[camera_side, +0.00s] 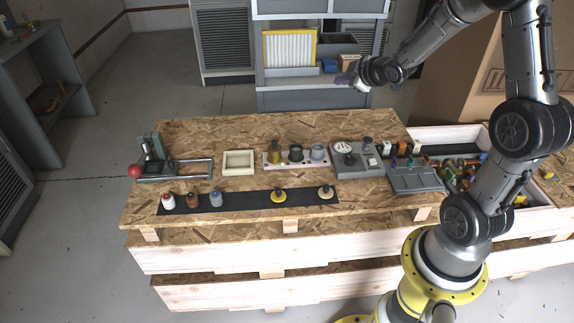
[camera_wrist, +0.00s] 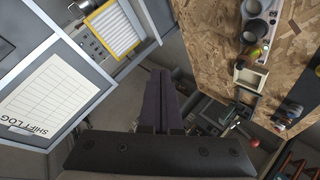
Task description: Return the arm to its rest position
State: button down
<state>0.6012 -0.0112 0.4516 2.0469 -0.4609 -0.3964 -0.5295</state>
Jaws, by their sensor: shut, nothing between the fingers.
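My gripper (camera_side: 347,79) is raised above the far right part of the wooden workbench (camera_side: 230,130), at the end of my outstretched arm. It is clear of everything on the bench. In the wrist view my gripper (camera_wrist: 160,85) shows as two dark fingers lying together, shut with nothing between them. The wrist view is tilted, with the bench at the upper right and a grey cabinet at the left.
A lever press with a red knob (camera_side: 135,171) stands at the bench's left. A black strip (camera_side: 248,202) holds several small bottles and knobs. A square frame (camera_side: 238,162) is behind it. A crate (camera_side: 540,185) of tools is at right; a cabinet (camera_side: 320,99) stands behind.

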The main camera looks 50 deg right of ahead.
jog(key=s+a+r+y, duration=0.1)
jog(key=s+a+r, duration=0.2)
jog(key=a+r, duration=0.45)
jog(key=s+a+r+y, duration=0.1)
jog(key=s+a+r, duration=0.4)
jog(key=a, duration=0.4)
jog(key=s+a+f+m+g+y, duration=0.1)
jog(key=s+a+f+m+g, duration=0.1)
jog(key=s, duration=0.7)
jog(key=s+a+f+m+g+y, duration=0.1)
jog(key=s+a+f+m+g, duration=0.2)
jog(key=s+a, duration=0.3)
jog(key=s+f, duration=0.1)
jog(key=s, duration=0.2)
jog(key=shift+f+y, duration=0.25)
jog(key=shift+y, duration=0.05)
jog(key=shift+w, duration=0.1)
